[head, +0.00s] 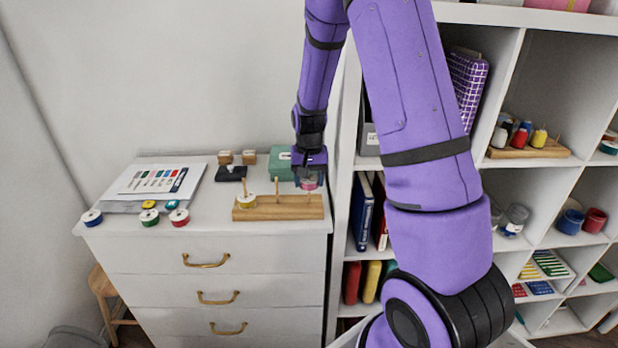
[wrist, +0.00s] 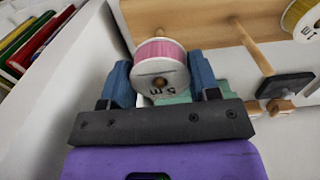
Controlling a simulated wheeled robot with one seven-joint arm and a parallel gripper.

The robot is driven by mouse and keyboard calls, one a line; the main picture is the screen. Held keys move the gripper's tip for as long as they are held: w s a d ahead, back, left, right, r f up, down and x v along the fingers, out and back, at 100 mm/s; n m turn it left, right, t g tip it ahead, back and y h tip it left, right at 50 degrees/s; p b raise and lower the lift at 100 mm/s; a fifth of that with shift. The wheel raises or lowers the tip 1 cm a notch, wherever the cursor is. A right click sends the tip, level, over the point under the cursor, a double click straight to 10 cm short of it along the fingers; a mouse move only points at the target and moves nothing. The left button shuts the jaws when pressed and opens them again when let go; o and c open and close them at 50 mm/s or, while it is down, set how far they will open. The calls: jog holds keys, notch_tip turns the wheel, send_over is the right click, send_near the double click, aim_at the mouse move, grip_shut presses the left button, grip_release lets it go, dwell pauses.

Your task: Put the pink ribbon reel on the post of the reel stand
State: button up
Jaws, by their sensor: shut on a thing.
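The pink ribbon reel (wrist: 160,55) is held between the blue fingers of my gripper (wrist: 163,80) in the wrist view. Its white face is toward that camera, and a wooden tip shows in its centre hole. In the head view the reel (head: 309,184) is over the right end of the wooden reel stand (head: 290,209), with my gripper (head: 308,178) shut on it. It appears to be around the right post, above the base. The stand's middle post (head: 276,186) is bare, and a yellow reel (head: 246,201) sits on the left post.
Several ribbon reels lie at the cabinet top's left front, near a printed sheet (head: 160,180). A green box (head: 282,160) and a black object (head: 230,174) stand behind the stand. A white shelf unit (head: 342,190) rises close on the right.

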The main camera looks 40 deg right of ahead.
jog(key=shift+f, duration=0.85)
dwell(0.4)
jog(key=o, duration=1)
notch_tip(320, 180, up, 11)
jog(key=shift+f, duration=0.1)
